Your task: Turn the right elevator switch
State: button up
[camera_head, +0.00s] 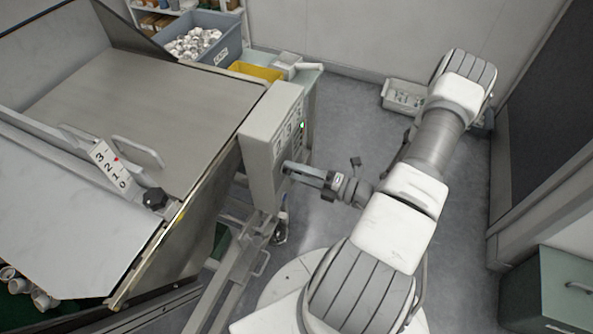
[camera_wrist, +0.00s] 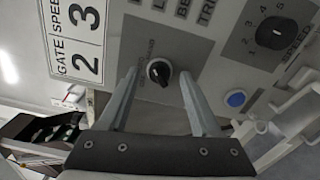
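A grey control box (camera_head: 268,135) stands at the right end of the large metal hopper. In the wrist view its light grey panel (camera_wrist: 150,35) fills the upper middle. A small black rotary switch (camera_wrist: 158,71) with a pale pointer mark sits on the panel; its small lettering is hard to read. My gripper (camera_wrist: 158,82) is open, with one finger on each side of this switch and gaps showing between. In the head view my gripper (camera_head: 290,168) reaches the right side of the box; the switch cannot be made out there.
A larger black speed dial (camera_wrist: 277,33) and a blue button (camera_wrist: 236,99) lie right of the switch. A blue-grey bin of white parts (camera_head: 195,42) and a yellow tray (camera_head: 256,72) stand behind the box. A pale crate (camera_head: 404,96) is on the floor at the back.

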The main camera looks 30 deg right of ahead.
dwell(0.4)
jog(key=v, duration=1.7)
jog(key=shift+s+b, duration=0.2)
jog(key=shift+b, duration=0.1)
jog(key=shift+d, duration=0.1)
jog(key=w+a+r+n+g+h+p, duration=0.1)
jog(key=w+a+r+n+g, duration=0.2)
jog(key=a+r+n+g, duration=0.55)
jog(key=w+a+r+n+g+h+p, duration=0.1)
jog(key=w+a+r+n+g, duration=0.4)
jog(key=r+n, duration=0.7)
jog(key=s+a+r+n+t+h, duration=0.2)
jog(key=r+n, duration=0.5)
jog(key=n, duration=0.5)
jog(key=s+a+r+n+t+h+p, duration=0.1)
jog(key=s+a+r+n+t+h, duration=0.2)
jog(key=n, duration=0.9)
jog(key=shift+s+a+r+h, duration=0.75)
jog(key=shift+a+r+h, duration=0.7)
jog(key=shift+r+h, duration=0.7)
